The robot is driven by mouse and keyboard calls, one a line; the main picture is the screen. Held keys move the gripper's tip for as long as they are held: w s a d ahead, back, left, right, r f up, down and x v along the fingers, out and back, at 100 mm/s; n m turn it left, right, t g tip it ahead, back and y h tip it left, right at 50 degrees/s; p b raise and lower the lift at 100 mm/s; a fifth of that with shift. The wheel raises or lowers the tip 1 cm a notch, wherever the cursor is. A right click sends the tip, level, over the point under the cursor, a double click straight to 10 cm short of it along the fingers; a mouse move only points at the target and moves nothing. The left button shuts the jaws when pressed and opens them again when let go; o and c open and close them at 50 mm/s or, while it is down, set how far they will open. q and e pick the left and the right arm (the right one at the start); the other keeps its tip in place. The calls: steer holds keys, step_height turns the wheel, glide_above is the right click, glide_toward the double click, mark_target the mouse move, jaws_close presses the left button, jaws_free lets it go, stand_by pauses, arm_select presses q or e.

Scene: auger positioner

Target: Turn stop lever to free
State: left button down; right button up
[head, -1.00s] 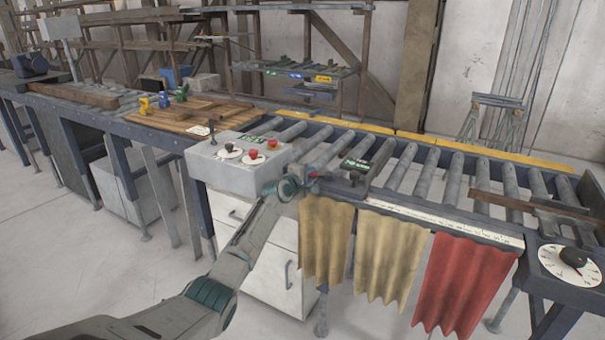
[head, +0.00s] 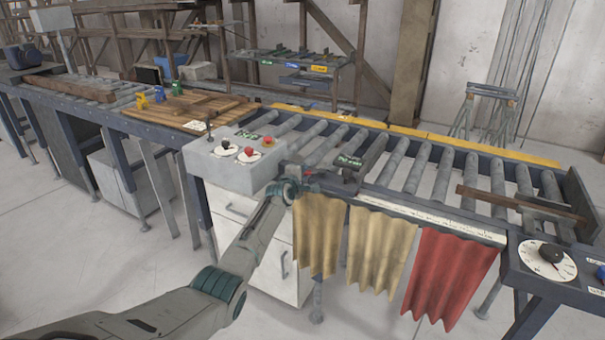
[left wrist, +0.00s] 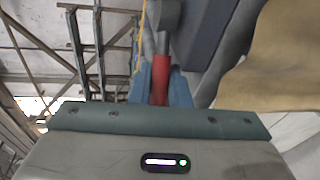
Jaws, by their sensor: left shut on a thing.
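The stop lever's red handle (left wrist: 160,85) stands between the two blue fingers of my left gripper (left wrist: 160,92) in the left wrist view. The gripper is shut on this handle. In the head view my left gripper (head: 307,182) is at the front edge of the roller conveyor, just right of the grey control box. The dark stop block (head: 362,160) with a green label sits on the rollers right beside it. The fingers and the lever's pivot are small and partly hidden there, so its exact angle is hard to tell. My right gripper is not in view.
The grey control box (head: 226,172) with knobs and a red button stands left of the gripper. Tan and red curtains (head: 445,280) hang below the conveyor's front edge. A dial (head: 547,262) is at the far right. The floor in front is clear.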

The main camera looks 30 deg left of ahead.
arm_select(q)
steer(key=c, duration=1.4)
jaws_free()
steer(key=shift+o, duration=0.2)
steer(key=shift+s+r+p, duration=0.15)
steer(key=shift+s+p, duration=0.25)
steer(key=s+d+r+p, duration=0.1)
steer(key=s, duration=0.9)
steer(key=shift+r, duration=0.3)
steer(key=shift+w, duration=0.1)
